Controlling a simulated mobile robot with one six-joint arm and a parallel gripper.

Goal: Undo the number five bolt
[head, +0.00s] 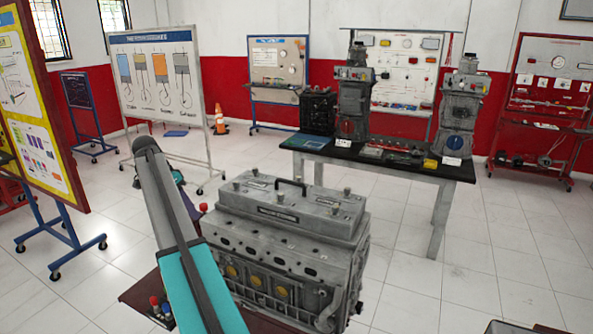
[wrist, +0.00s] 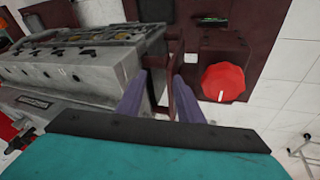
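The grey engine block (head: 285,245) stands in front of me in the head view, with a cover (head: 290,208) that has a black handle. Several small bolts (head: 347,191) stick up from the cover. I cannot read any numbers, so I cannot tell which is number five. The engine (wrist: 75,70) also fills the upper left of the wrist view, tilted. My gripper (wrist: 160,80) shows two purple fingers, spread apart with nothing held between them. They are near the end of the engine and its dark red stand. In the head view my arm hides most of the gripper.
A red knob (wrist: 222,82) sits on the dark red stand beside my fingers. A table (head: 400,165) with engine models stands behind the engine. Display boards (head: 160,85) line the room, and an orange cone (head: 220,120) is at the back.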

